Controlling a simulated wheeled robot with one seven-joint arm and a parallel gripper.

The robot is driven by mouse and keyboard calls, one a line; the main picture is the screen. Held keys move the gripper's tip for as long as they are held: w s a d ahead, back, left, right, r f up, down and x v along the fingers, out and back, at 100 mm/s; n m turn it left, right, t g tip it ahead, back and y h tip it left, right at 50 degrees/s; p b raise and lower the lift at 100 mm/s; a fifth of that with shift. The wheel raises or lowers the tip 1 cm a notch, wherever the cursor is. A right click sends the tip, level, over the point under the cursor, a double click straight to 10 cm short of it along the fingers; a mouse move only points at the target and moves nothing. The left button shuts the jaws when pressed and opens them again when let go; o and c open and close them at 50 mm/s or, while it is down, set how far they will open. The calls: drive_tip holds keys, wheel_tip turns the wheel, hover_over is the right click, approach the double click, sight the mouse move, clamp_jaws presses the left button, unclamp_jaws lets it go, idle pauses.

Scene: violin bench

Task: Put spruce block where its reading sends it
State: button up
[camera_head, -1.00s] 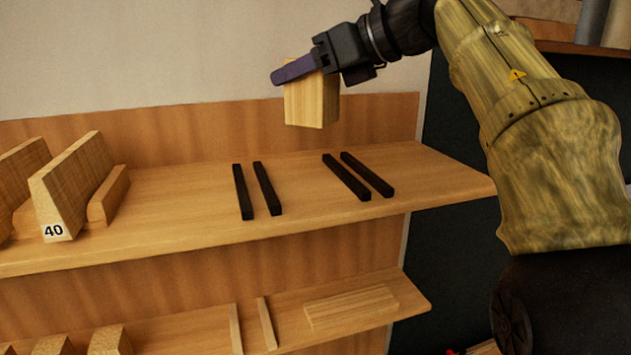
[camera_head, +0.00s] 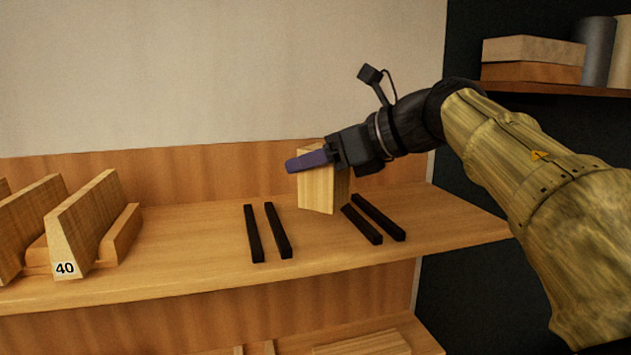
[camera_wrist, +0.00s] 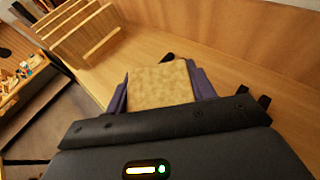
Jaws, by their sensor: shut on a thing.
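The spruce block (camera_head: 317,190) is pale, straight-grained wood, held upright over the right part of the upper shelf. My gripper (camera_head: 312,161) is shut on it near its top. In the wrist view the block's end face (camera_wrist: 160,84) shows between the two purple fingers. The block's lower end is close to the right pair of dark strips (camera_head: 372,219); I cannot tell if it touches the shelf. A left pair of dark strips (camera_head: 267,232) lies on the shelf, clear of the block. No reading shows on the block.
The upper shelf (camera_head: 180,235) holds wedge-shaped wood blocks (camera_head: 85,222) at the left, one labelled 40. A lower shelf (camera_head: 415,330) shows at the bottom. Boxes (camera_head: 532,60) and cylinders sit on a shelf at the upper right. Shelf between the wedges and left strips is clear.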

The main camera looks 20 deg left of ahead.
sight(316, 187)
drive_tip(key=shift+f, duration=0.1)
drive_tip(key=shift+f+p, duration=0.45)
drive_tip(key=shift+f, duration=1.3)
drive_tip(key=shift+f+b, duration=0.35)
drive_tip(key=shift+b, duration=0.05)
drive_tip(key=shift+f+b, duration=0.3)
drive_tip(key=shift+b, duration=0.1)
drive_tip(key=o, duration=1.1)
drive_tip(key=shift+c, duration=0.2)
drive_tip(key=shift+r, duration=0.15)
